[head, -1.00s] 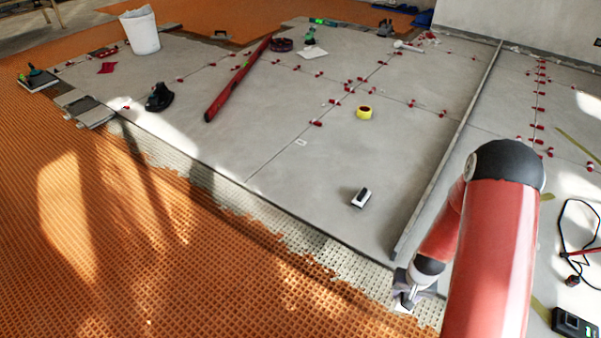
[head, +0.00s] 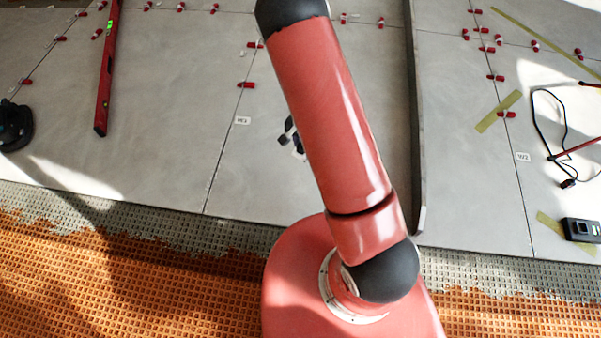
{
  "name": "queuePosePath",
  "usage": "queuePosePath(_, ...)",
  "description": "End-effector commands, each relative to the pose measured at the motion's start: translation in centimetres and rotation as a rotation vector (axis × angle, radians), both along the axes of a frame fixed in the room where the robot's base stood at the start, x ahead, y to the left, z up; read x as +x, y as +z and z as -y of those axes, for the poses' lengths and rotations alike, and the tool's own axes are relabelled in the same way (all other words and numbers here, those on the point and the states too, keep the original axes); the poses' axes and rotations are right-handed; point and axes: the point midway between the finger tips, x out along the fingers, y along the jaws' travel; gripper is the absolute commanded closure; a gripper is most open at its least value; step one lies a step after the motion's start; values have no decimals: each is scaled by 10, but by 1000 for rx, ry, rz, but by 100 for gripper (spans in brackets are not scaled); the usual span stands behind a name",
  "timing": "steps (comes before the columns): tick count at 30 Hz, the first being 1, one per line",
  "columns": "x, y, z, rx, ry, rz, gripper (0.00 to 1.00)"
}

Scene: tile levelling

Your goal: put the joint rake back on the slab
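The grey slab floor (head: 160,150) fills the upper part of the head view. My red arm reaches across its middle. A small dark part that looks like my gripper (head: 287,130) shows at the left edge of the arm, low over or at the slab. Just below it is a small dark and whitish thing (head: 298,148), mostly hidden behind my arm. I cannot tell whether this is the joint rake, or whether the gripper touches it. The finger opening is hidden. No other thing is clearly recognisable as the joint rake.
A long grey metal bar (head: 414,120) lies right of my arm. A red level (head: 106,75) and a black suction-cup tool (head: 15,125) are at left. A black cable (head: 540,110) and a dark device (head: 580,230) are at right. Orange matting (head: 130,285) borders the slab in front.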

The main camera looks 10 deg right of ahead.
Motion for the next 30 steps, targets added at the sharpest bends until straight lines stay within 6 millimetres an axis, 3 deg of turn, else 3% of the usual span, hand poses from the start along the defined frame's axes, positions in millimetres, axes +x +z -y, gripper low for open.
queuePosePath(4, 1, -25, 0, 4, -38, -2, 97)
queuePosePath(12, 1, -99, 0, 4, -34, -2, 97)
queuePosePath(18, 1, -143, 0, 3, -32, 1, 97)
queuePosePath(30, 1, -183, 0, 3, -31, 1, 97)
